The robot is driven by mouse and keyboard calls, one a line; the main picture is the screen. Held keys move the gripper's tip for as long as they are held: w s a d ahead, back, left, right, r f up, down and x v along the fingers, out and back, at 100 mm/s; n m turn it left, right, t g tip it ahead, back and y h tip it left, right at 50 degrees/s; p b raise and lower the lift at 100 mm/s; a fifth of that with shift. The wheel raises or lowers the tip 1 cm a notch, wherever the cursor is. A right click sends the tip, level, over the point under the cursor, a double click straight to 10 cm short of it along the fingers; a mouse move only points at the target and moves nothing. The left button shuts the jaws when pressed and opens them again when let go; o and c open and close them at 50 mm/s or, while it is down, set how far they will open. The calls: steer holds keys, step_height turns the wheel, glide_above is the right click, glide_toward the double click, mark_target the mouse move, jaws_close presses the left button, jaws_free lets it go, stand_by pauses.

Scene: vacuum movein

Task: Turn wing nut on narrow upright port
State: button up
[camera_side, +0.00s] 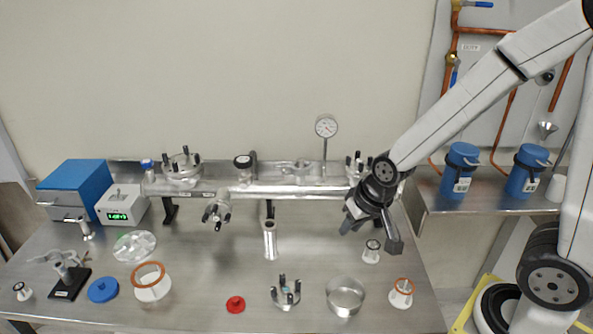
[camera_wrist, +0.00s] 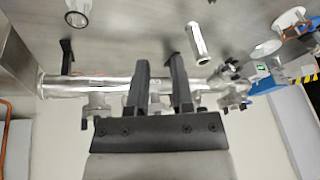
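A narrow upright port (camera_side: 244,163) with a dark top stands on the long steel pipe (camera_side: 285,190) at the back of the bench. Its wing nut is too small to make out. My gripper (camera_side: 372,234) hangs in front of the pipe's right end, well to the right of this port and apart from it. In the wrist view, the two dark fingers of my gripper (camera_wrist: 159,62) stand apart with nothing held between them. The pipe (camera_wrist: 85,87) runs behind the fingers there.
A dial gauge (camera_side: 326,126) rises from the pipe between the port and my arm. Studded flanges (camera_side: 181,167) stand near the pipe's ends. Bench around (camera_side: 205,265) is clear.

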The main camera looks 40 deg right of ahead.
steer(key=w+a+m+t, duration=0.2)
steer(key=w+m+t, duration=0.2)
steer(key=w+m, duration=0.75)
steer(key=m+t+h, duration=0.5)
steer(key=m+h, duration=0.8)
steer(key=m, duration=1.7)
glide_toward(284, 174)
steer(key=shift+w+d, duration=0.25)
steer(key=shift+w, duration=0.2)
steer(key=shift+x, duration=3.9)
jaws_close()
